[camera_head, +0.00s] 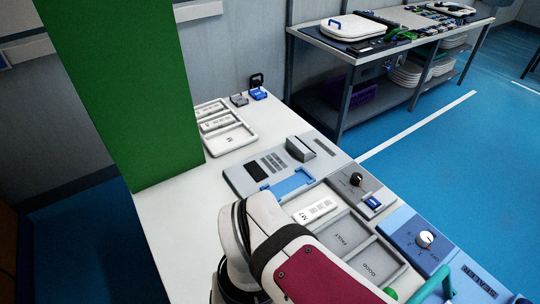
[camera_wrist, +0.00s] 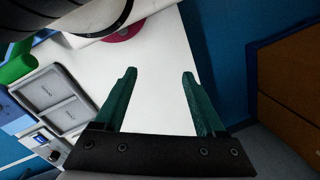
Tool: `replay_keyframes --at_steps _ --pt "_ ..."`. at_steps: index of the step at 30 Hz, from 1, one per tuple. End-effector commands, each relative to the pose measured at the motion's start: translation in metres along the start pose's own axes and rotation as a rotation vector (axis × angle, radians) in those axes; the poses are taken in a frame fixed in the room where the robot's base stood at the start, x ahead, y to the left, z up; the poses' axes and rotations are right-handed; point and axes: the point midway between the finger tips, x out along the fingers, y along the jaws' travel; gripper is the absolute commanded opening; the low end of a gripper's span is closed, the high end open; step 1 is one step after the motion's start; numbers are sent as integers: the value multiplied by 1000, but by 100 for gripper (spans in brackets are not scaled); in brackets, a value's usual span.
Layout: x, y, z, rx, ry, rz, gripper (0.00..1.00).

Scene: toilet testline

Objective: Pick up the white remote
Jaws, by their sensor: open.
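The white remote (camera_head: 315,209) lies in a grey compartment of the bench in the head view, just above my arm, with small grey buttons on its face. I cannot make it out in the wrist view. My gripper (camera_wrist: 159,75) is open and empty in the wrist view, its two dark green fingers apart over bare white tabletop. The gripper is away from the remote, and my arm covers part of the bench near it in the head view.
White trays (camera_head: 231,138) stand behind. A green pillar (camera_head: 125,90) rises at left.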

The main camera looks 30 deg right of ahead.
Motion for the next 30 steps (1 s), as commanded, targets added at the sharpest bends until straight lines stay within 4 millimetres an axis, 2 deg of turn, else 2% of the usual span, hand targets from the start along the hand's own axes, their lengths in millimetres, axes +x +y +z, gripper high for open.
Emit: replay_keyframes --at_steps 5,8,11,12,14,15,18,21,24,26,30 --pt "1 5 -6 -40 -18 51 72" --pt "7 26 -32 -205 -87 242 72" --pt "17 51 -81 -493 -211 522 72" --pt "23 59 -104 -621 -272 633 72" --pt "36 66 -141 -826 -371 795 72" --pt "47 69 -165 -963 -443 896 72" --pt "82 67 -218 -1274 -608 1103 72" --pt "114 62 -250 -1495 -729 1236 72" --pt "133 59 -265 -1610 -794 1301 72" --pt "138 62 -270 -1636 -810 1316 72" --pt "146 94 -285 -1639 -816 1315 72"
